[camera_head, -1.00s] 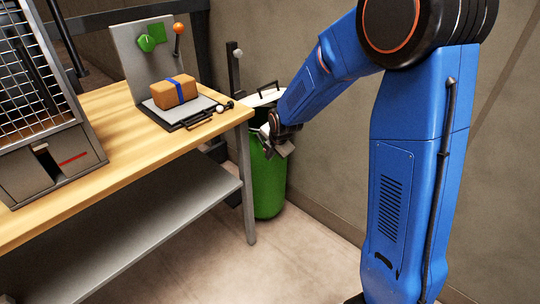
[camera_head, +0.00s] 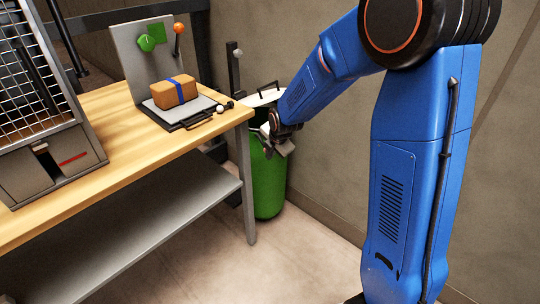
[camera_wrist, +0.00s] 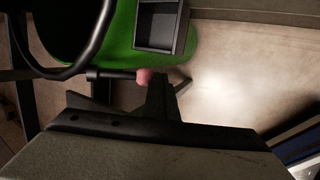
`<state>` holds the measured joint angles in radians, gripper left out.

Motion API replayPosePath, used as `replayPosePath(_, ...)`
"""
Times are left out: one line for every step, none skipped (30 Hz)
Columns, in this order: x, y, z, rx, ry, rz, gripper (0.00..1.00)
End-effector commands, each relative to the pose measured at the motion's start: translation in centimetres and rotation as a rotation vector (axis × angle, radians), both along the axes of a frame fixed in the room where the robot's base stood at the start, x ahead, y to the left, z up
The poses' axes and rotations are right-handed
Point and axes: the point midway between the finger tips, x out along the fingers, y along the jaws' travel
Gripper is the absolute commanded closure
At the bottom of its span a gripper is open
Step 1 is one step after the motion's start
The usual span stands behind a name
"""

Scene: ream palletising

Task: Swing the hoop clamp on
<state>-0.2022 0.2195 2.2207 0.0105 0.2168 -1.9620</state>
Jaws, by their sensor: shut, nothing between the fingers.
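The hoop clamp appears to be the black curved hoop (camera_wrist: 84,64) at the upper left of the wrist view, over the green bin (camera_head: 268,185). A short black bar (camera_wrist: 112,75) with a pinkish knob (camera_wrist: 143,77) lies beside the hoop. My gripper (camera_head: 270,146) is shut and empty, in front of the bin's upper part, right of the workbench. In the wrist view its dark fingers (camera_wrist: 162,98) are close beside the knob. I cannot tell whether they touch it. My arm hides part of the bin's top in the head view.
The wooden workbench (camera_head: 112,151) holds a brown block with a blue band (camera_head: 174,93) on a plate, and a wire-mesh cage (camera_head: 35,75). A dark open box (camera_wrist: 158,27) is by the bin. The wall stands close behind. The floor before the bin is clear.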

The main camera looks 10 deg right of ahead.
Motion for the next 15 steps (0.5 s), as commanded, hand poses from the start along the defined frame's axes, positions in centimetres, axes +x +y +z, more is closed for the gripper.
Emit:
replayPosePath(0.2,0.1,0.4,0.001,-0.005,0.0,1.0)
replayPosePath(0.2,0.1,0.5,0.001,-0.005,0.0,1.0)
replayPosePath(0.2,0.1,0.7,0.001,-0.006,0.001,1.0)
replayPosePath(0.2,0.1,0.9,0.001,-0.006,0.001,1.0)
replayPosePath(0.2,0.1,1.0,0.001,-0.008,0.001,1.0)
replayPosePath(0.3,0.1,1.2,0.002,-0.009,0.001,1.0)
replayPosePath(0.3,0.1,1.4,0.002,-0.01,0.001,1.0)
replayPosePath(0.3,0.1,1.5,0.002,-0.011,0.001,1.0)
replayPosePath(0.4,0.2,1.6,0.003,-0.012,0.001,1.0)
replayPosePath(0.4,0.2,1.7,0.003,-0.014,0.001,1.0)
replayPosePath(0.4,0.2,1.8,0.003,-0.015,0.001,1.0)
replayPosePath(0.5,0.2,1.8,0.004,-0.015,0.001,1.0)
replayPosePath(0.5,0.2,1.8,0.004,-0.016,0.002,1.0)
replayPosePath(0.5,0.2,1.9,0.003,-0.017,0.002,1.0)
replayPosePath(0.5,0.2,1.9,0.003,-0.018,0.002,1.0)
